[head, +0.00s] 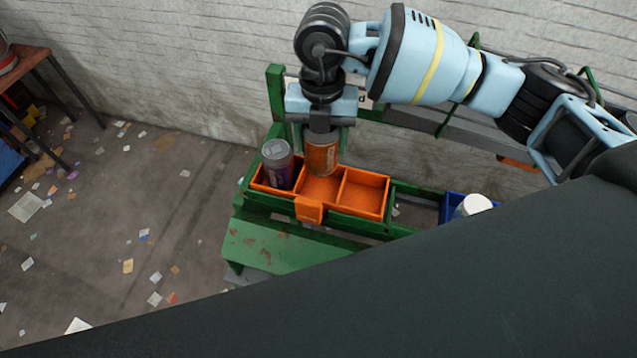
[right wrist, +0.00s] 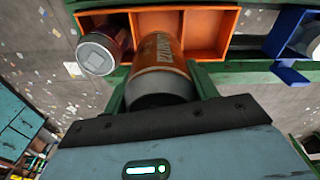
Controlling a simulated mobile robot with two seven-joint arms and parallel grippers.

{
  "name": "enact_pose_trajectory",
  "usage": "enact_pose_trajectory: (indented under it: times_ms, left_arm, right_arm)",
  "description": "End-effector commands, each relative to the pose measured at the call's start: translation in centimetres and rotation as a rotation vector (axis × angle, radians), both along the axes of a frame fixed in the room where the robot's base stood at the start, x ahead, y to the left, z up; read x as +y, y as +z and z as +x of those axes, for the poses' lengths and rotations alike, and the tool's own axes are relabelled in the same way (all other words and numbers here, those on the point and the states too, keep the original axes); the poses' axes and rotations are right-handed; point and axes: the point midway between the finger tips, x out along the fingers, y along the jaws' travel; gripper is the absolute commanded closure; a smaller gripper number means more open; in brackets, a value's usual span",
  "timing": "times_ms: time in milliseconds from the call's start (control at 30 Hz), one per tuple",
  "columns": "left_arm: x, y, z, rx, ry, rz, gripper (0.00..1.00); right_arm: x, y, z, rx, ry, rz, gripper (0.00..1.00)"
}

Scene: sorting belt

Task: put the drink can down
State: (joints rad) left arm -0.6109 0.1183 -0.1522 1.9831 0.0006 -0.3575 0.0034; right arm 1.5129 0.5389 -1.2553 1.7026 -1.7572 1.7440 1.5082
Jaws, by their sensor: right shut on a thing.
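The drink can, orange with a grey end, is in my right gripper (head: 321,128), which is shut on it from above. In the head view the orange can (head: 321,158) is upright over the middle compartment of an orange tray (head: 310,211). Its lower end shows against that compartment; I cannot tell whether it touches the floor of it. In the right wrist view the can (right wrist: 158,62) sits between the fingers. A second, purple can (head: 279,166) with a grey top stands in the tray's left compartment. My left gripper is not in view.
The tray's right compartment is empty. The tray rests on a green frame (head: 285,248) by a brick wall. A blue bin (head: 453,206) with a white-topped item (head: 474,204) is to the right. Paper scraps litter the floor. A table (head: 27,56) stands far left.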

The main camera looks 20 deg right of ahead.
Motion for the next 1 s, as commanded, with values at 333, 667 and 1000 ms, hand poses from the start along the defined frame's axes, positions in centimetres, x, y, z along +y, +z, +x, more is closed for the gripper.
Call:
enact_pose_trajectory:
  times_ms: [333, 667, 1000]
  left_arm:
    - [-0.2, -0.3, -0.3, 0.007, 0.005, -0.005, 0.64]
    - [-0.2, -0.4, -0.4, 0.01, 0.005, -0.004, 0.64]
    - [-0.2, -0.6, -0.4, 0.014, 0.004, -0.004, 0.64]
  right_arm:
    - [0.0, -4.6, -0.1, 0.004, 0.0, -0.001, 0.63]
    - [-0.1, -6.5, -0.1, 0.006, -0.001, -0.001, 0.63]
    - [0.0, -9.7, 0.0, 0.002, 0.0, 0.0, 0.63]
